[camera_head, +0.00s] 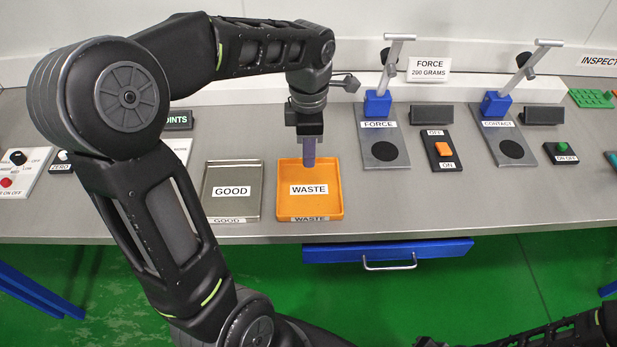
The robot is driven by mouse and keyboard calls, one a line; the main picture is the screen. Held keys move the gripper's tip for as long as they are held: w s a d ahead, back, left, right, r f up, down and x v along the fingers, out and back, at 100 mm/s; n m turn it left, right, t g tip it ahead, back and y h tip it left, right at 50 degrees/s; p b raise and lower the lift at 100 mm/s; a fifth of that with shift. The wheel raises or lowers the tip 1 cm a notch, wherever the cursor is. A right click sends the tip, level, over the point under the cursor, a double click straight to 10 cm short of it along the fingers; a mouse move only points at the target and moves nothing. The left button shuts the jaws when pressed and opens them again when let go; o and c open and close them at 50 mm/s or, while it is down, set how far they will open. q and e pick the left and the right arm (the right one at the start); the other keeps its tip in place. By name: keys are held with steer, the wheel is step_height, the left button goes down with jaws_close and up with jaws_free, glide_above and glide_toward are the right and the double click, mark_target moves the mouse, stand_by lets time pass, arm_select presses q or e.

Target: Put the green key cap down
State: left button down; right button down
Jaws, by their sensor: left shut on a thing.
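My left gripper (309,160) points straight down over the orange WASTE tray (334,205), near its back edge. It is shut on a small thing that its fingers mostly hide. The green key cap cannot be made out at the fingertips from this view. The grey GOOD tray (254,176) stands just left of the orange tray and looks empty. The visible floor of the orange tray holds only its WASTE label. My right gripper is not clearly in view; only part of my right arm shows at the bottom right.
The FORCE stand (386,132) and CONTACT stand (503,130), with raised levers, are right of the trays. An orange rocker switch (442,148) sits between them. A green tray (590,98) with several small green bumps lies at the far right. Bare table (420,205) lies in front of the stands.

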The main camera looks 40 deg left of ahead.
arm_select(q)
steer(key=shift+s+d+r, duration=0.15)
steer(key=shift+s, duration=0.1)
glide_above(309, 190)
steer(key=shift+f+p, duration=0.4)
steer(key=shift+f, duration=2.8)
steer(key=shift+f, duration=0.1)
steer(key=shift+f+p, duration=0.3)
steer(key=shift+f, duration=1.5)
steer(key=shift+f, duration=0.15)
steer(key=c, duration=1.2)
jaws_free()
steer(key=shift+c, duration=0.2)
step_height(309, 190, up, 12)
steer(key=shift+r+b, duration=0.2)
steer(key=shift+b, duration=0.35)
